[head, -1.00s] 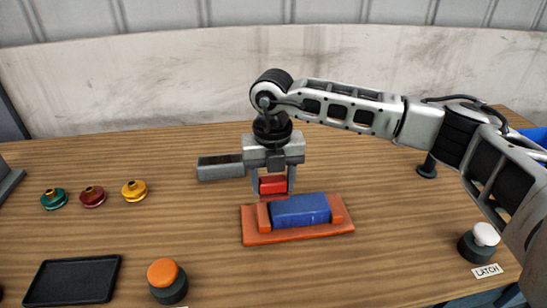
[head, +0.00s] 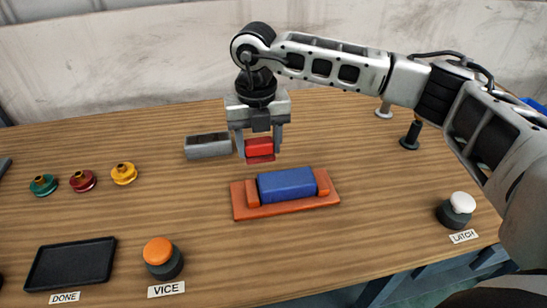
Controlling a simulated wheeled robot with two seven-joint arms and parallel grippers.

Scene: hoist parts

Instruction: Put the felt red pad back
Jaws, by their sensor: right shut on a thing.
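My right gripper (head: 260,145) is shut on the red pad (head: 260,147), a small red block. It holds the pad above the table, behind the orange vice (head: 285,207) and apart from it. A blue block (head: 286,184) sits between the jaws of the vice. A grey open-topped box (head: 208,146) stands just left of the gripper. I cannot tell from here whether anything lies in the box. My left gripper is not in view.
Green, dark red and yellow spools (head: 124,173) stand at the left. A black tray (head: 71,264) labelled DONE and an orange VICE button (head: 161,258) are at the front left. A white LATCH button (head: 460,208) is at the right. Dark pegs (head: 410,136) stand at the back right.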

